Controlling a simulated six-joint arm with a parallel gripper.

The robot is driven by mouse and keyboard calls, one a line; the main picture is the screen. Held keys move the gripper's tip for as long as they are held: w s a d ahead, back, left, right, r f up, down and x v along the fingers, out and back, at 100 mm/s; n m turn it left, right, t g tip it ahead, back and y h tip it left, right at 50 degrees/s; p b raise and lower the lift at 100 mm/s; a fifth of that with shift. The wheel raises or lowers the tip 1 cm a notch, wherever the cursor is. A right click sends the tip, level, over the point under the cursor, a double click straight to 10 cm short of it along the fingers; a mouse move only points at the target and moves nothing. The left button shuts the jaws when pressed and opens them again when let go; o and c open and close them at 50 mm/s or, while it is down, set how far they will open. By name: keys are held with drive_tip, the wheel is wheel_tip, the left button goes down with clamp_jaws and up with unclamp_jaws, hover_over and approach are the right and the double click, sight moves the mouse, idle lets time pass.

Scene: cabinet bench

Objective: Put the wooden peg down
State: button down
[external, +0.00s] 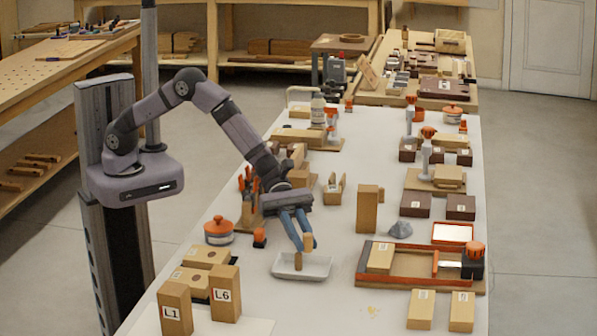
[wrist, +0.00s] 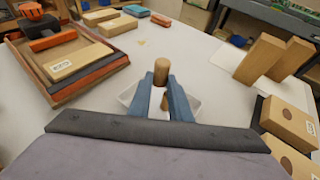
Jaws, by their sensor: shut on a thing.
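My gripper (external: 304,246) is shut on the wooden peg (external: 307,240), a small light-brown cylinder. The fingers hide the peg's middle; its lower part shows below them, within the outline of a shallow white tray (external: 320,271). I cannot tell whether the peg touches the tray floor. In the wrist view, the rounded end of the peg (wrist: 161,70) shows between my two blue fingers (wrist: 163,95). The tray (wrist: 128,97) shows on both sides of the fingers, partly hidden by them.
A tall wooden block (external: 367,209) and a grey stone-like lump (external: 400,230) stand right of the tray. A reddish framed tray (external: 408,276) lies further right. Blocks marked L1 (external: 175,307) and L6 (external: 225,293) stand at front left. Bare white bench surrounds the white tray.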

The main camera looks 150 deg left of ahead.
drive_tip(key=shift+f+b, duration=0.3)
drive_tip(key=c, duration=1.6)
unclamp_jaws()
drive_tip(key=shift+c, duration=0.2)
drive_tip(key=shift+r, duration=0.15)
drive_tip(key=shift+r+p, duration=0.75)
drive_tip(key=shift+p, duration=0.25)
drive_tip(key=b+v, duration=0.2)
drive_tip(key=v, duration=0.9)
drive_tip(key=shift+s, duration=0.45)
drive_tip(key=shift+a+f, duration=0.1)
